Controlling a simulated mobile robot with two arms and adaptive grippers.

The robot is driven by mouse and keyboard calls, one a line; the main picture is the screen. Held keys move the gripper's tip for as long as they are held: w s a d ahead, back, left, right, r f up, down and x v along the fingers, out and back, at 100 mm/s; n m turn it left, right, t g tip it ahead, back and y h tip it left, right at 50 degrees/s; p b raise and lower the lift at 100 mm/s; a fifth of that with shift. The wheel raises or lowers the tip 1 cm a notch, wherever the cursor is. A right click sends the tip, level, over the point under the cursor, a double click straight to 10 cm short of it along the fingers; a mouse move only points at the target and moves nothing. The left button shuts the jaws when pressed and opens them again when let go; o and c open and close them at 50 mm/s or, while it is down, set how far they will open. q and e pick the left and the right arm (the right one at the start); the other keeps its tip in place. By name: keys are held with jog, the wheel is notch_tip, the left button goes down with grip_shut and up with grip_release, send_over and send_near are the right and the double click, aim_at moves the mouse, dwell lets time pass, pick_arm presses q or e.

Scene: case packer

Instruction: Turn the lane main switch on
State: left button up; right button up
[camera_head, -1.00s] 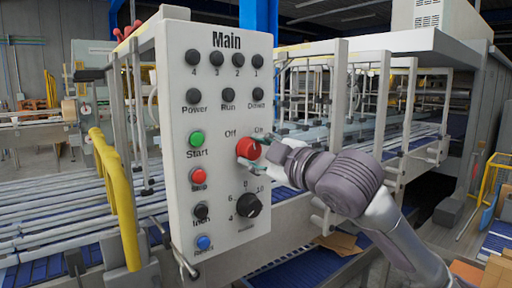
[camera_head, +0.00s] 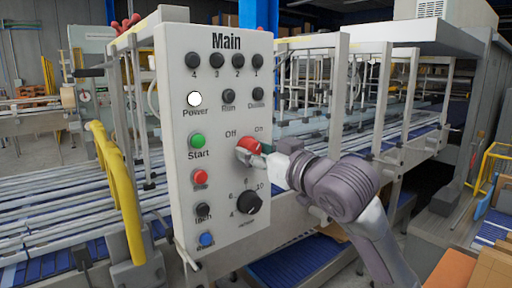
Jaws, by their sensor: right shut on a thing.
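The light grey Main panel (camera_head: 174,60) stands upright in the centre of the view. Its red main switch (camera_head: 248,144) sits under the labels Off and On. My right gripper (camera_head: 252,153) comes in from the right and is shut on the red switch. Its fingers hide part of the switch, so I cannot tell the exact angle of the knob. The Power lamp (camera_head: 194,99) on the panel is lit white. My left gripper is not in view.
The green Start button (camera_head: 197,140), a red button (camera_head: 199,177) and a black dial (camera_head: 247,203) lie close around the switch. A yellow rail (camera_head: 119,190) stands left of the panel. Conveyor lanes run behind it.

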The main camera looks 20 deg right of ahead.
jog(key=shift+m, duration=0.6)
jog(key=o, duration=1.2)
jog(key=shift+c, duration=0.2)
jog(key=v, duration=1.2)
